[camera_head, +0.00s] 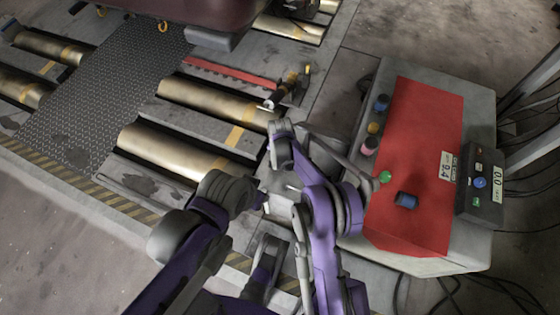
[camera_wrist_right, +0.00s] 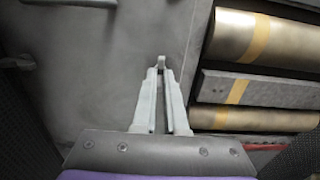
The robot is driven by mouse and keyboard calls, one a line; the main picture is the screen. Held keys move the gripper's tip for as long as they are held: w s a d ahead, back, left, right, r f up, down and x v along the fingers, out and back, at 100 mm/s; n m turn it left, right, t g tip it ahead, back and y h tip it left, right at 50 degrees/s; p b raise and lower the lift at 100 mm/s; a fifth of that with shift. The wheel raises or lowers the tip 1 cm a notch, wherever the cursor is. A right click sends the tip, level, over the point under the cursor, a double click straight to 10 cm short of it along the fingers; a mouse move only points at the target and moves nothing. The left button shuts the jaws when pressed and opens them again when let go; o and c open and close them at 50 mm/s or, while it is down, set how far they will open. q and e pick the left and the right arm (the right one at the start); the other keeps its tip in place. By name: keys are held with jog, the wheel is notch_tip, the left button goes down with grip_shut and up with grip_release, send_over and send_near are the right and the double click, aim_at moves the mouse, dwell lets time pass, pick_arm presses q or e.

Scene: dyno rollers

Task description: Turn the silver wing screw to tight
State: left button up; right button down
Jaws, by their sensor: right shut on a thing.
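In the right wrist view the two pale fingers of my right gripper (camera_wrist_right: 160,78) come together on a small silver-grey piece, which I take to be the silver wing screw (camera_wrist_right: 161,61). Only its tip shows beyond the fingertips, so I cannot tell how far it is turned. In the head view my right arm reaches over the floor plate beside the rollers, and its wrist and links hide the screw and the fingertips. My left arm is bent at the lower middle of the head view, and its jaws cannot be made out clearly.
The brass rollers (camera_head: 185,150) with yellow tape lie left of my right arm. A black-handled lever (camera_head: 275,101) and a red bar (camera_head: 230,72) are farther back.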

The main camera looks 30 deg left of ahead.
dwell(0.5)
jog(key=c, duration=1)
grip_release()
jog(key=shift+o, duration=0.2)
jog(key=shift+r, duration=0.1)
notch_tip(320, 180, up, 11)
jog(key=p, duration=0.2)
jog(key=shift+f+p, duration=0.2)
jog(key=shift+p, duration=0.1)
jog(key=shift+r, duration=0.1)
